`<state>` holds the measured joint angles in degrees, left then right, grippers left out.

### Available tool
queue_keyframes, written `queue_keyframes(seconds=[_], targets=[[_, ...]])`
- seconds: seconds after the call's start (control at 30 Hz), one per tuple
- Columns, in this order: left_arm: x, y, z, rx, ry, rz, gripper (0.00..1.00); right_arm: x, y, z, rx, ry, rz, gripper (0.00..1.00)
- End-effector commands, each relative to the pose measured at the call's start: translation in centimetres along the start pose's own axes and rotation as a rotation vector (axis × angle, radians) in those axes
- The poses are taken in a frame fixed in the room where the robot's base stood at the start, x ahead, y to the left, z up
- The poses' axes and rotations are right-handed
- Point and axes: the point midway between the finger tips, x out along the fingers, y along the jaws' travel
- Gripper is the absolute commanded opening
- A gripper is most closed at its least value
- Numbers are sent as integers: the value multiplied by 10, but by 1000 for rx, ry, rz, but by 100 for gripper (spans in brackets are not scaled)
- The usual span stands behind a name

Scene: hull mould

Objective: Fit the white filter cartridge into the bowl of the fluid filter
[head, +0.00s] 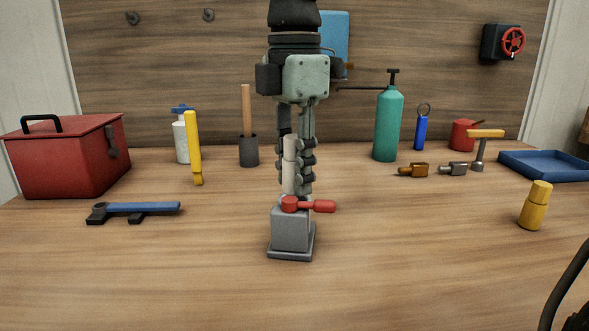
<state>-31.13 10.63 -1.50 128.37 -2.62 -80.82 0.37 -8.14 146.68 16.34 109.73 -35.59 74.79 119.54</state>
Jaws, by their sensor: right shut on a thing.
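My right gripper (296,180) comes down from above at the middle of the head view. Its dark ribbed fingers are shut on the white filter cartridge (290,160), which stands upright between them. Directly below is a grey block (290,230) on a flat base with a red lever (318,206) pointing right. It appears to be the fluid filter, but I cannot make out its bowl opening. The cartridge's lower end is just above or at the block's top; I cannot tell whether it is inside. My left gripper is not in view.
A red toolbox (70,160) and a blue-handled tool (140,208) lie left. A green bottle (388,125), brass fitting (413,170), hammer (484,145) and blue tray (550,165) stand right. A yellow bottle (535,207) is nearer. The front table is mostly clear.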

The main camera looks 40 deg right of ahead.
Motion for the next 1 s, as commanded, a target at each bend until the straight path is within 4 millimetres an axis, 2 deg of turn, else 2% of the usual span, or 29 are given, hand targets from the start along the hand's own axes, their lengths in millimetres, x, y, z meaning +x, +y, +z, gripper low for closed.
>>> queue_keyframes(seconds=[0.8,0.83,1.0], targets=[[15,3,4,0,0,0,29,17,0,0,0,0,0,0],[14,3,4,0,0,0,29,17,0,0,0,0,0,29],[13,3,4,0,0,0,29,16,0,0,0,0,0,50]])
